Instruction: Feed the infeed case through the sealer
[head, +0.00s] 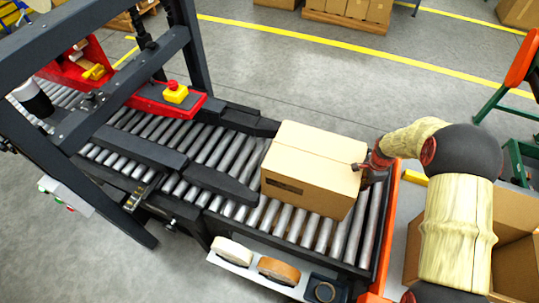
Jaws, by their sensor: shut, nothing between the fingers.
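The infeed case (310,170) is a closed brown cardboard box. It stands on the infeed rollers (325,232), near their right end. My gripper (360,167) is shut with nothing in it, at the case's right face near the top edge. I cannot tell whether the fingertips touch the case. The sealer (165,100) stands to the left, with a dark frame over the rollers and a red head. Dark side guides (222,185) narrow the path left of the case.
A yellow box with a red button (175,92) sits on the sealer. Tape rolls (278,270) lie on a shelf at the conveyor's near side. An open carton (515,262) is at the lower right. The rollers between case and guides are clear.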

